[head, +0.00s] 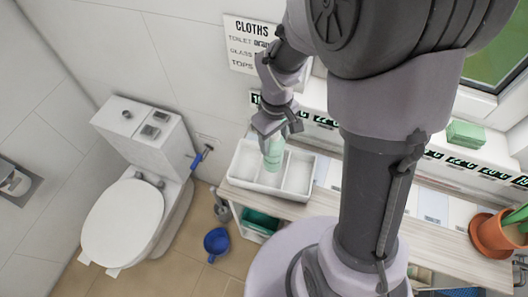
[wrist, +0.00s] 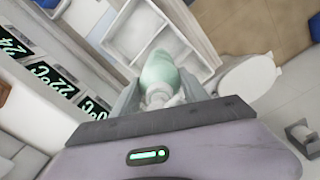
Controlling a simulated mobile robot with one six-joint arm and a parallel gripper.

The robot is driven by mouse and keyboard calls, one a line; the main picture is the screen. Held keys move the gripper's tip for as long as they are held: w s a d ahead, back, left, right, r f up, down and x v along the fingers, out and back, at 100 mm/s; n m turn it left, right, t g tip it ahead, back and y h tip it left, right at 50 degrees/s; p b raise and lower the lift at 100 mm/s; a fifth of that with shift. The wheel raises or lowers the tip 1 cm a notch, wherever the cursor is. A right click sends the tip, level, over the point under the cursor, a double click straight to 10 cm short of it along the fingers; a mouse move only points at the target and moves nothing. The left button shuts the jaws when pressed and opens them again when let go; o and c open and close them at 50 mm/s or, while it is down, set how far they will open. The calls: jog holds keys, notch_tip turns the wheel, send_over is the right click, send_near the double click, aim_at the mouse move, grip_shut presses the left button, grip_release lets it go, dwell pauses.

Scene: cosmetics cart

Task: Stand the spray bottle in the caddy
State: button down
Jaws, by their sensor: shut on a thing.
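The spray bottle (head: 274,153) is pale green and hangs roughly upright below my gripper (head: 277,131) in the head view. My gripper is shut on its top part. In the wrist view the bottle (wrist: 160,68) sits between the two fingers (wrist: 158,97), its white neck nearest the camera. The caddy (head: 256,187) is a white tray with dividers on the cart's counter. The bottle overlaps the caddy near a divider between the left and middle compartments. I cannot tell whether its base is inside or above the caddy. The caddy (wrist: 109,45) also shows behind the bottle in the wrist view.
A row of digital number displays (head: 325,122) runs along the wall behind the counter. A green block (head: 466,134) and a terracotta plant pot (head: 495,234) are at the right.

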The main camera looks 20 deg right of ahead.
notch_tip(320, 180, down, 6)
jog(key=shift+r+b, duration=0.2)
jog(key=shift+b, duration=0.4)
jog(key=shift+f, duration=0.2)
jog(key=c, duration=0.6)
grip_release()
jog(key=shift+r, duration=0.1)
